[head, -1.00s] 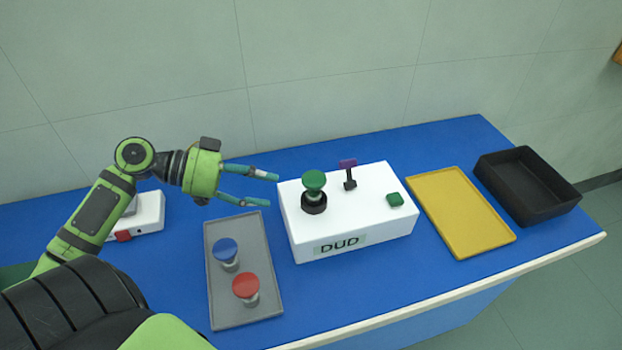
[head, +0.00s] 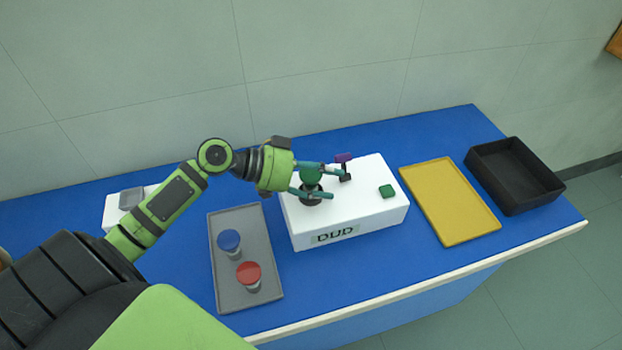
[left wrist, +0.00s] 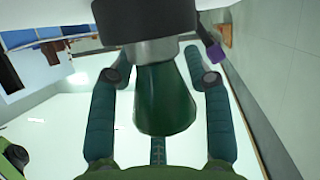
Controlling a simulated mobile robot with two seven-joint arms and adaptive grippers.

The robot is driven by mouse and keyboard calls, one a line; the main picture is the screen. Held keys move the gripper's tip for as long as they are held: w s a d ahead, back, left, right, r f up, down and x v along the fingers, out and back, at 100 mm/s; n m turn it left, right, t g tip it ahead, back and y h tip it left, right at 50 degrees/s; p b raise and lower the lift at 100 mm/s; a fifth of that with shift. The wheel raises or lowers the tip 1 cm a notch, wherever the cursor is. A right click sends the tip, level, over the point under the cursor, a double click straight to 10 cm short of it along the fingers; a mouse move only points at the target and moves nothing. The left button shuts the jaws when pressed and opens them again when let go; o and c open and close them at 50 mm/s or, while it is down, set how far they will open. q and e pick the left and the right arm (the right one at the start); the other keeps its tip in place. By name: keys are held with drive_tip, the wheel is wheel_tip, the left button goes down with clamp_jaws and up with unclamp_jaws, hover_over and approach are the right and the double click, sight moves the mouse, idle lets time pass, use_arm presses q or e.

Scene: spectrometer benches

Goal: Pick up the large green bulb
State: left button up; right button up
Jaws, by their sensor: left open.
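The large green bulb (head: 310,179) stands upright in a black round socket (head: 310,199) on the white box (head: 345,219) labelled DUD. My left gripper (head: 329,182) is open, with its fingers on either side of the bulb. In the left wrist view the bulb (left wrist: 165,98) sits between the two teal fingers, with a visible gap on each side. The fingers hide part of the bulb in the head view. My right gripper is not in view.
A purple-topped switch (head: 344,164) stands close behind the fingertips. A small green button (head: 387,191) is on the same box. A grey tray (head: 217,284) holds a blue bulb (head: 229,241) and a red bulb (head: 249,274). A yellow tray (head: 449,201) and black bin (head: 515,177) stand right.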

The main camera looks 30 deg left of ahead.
use_arm(q)
drive_tip(key=c, duration=0.9)
drive_tip(key=shift+c, duration=0.3)
drive_tip(key=shift+r, duration=0.1)
clamp_jaws()
